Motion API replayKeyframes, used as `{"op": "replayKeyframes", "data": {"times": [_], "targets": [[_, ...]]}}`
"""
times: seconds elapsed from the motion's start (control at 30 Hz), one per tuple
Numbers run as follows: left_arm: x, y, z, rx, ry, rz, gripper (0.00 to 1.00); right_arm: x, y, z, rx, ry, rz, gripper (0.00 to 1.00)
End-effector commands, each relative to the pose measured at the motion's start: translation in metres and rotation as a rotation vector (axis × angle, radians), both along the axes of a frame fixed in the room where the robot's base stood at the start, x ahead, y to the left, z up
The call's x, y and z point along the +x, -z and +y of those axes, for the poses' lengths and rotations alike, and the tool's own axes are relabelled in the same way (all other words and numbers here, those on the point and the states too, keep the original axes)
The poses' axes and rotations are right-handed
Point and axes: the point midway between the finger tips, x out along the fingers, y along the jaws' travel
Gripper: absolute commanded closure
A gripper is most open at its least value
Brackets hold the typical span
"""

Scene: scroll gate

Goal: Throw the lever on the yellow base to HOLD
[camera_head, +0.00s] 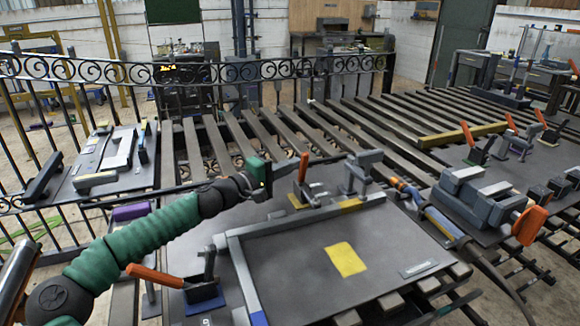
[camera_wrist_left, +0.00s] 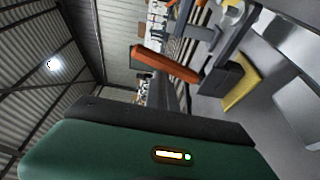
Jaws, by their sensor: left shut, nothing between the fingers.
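The lever with the orange handle (camera_head: 304,167) stands close to upright on its yellow base (camera_head: 296,201), at the back edge of the dark plate in the head view. In the left wrist view its orange handle (camera_wrist_left: 165,63) lies across the upper middle, with the yellow base (camera_wrist_left: 243,88) to its right. My left gripper (camera_head: 266,178) is shut and empty, just left of the lever. A small gap shows between gripper and handle in the head view; contact cannot be told. HOLD lettering is not readable. My right gripper is not in view.
A second orange lever (camera_head: 155,275) on a blue base lies tilted at front left. A grey clamp (camera_head: 363,172) stands right of the yellow-based lever. A torch-like tool (camera_head: 430,212) and a grey vise (camera_head: 475,197) are farther right. The plate's middle, around a yellow sheet (camera_head: 346,259), is clear.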

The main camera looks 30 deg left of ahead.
Motion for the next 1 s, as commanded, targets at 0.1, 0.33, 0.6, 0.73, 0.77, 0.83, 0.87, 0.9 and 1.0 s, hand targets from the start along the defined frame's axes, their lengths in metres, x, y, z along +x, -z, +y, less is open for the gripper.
{"op": "replayKeyframes", "data": {"times": [0.1, 0.33, 0.6, 0.73, 0.77, 0.83, 0.87, 0.9, 1.0], "targets": [[-0.001, 0.000, -0.004, 0.000, 0.010, 0.000, 1.00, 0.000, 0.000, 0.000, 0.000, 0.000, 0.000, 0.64], [-0.036, 0.000, 0.013, -0.001, 0.006, 0.000, 1.00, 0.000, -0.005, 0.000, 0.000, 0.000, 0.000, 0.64], [-0.108, 0.001, 0.048, -0.004, -0.001, 0.002, 1.00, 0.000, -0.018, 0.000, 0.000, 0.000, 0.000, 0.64], [-0.135, 0.003, 0.060, -0.006, -0.001, 0.002, 1.00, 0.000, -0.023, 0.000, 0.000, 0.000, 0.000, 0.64], [-0.139, 0.003, 0.062, -0.004, -0.002, 0.003, 1.00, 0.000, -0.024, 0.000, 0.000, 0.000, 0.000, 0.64], [-0.148, 0.004, 0.065, -0.004, 0.000, 0.003, 1.00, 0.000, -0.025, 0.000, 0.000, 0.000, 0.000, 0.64], [-0.150, 0.004, 0.066, -0.003, 0.000, 0.002, 1.00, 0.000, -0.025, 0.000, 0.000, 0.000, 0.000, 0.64], [-0.152, 0.004, 0.066, -0.003, 0.001, 0.002, 1.00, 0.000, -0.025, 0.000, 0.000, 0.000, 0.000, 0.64], [-0.154, 0.005, 0.067, -0.003, 0.001, 0.002, 1.00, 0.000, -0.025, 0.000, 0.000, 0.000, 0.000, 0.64]]}}
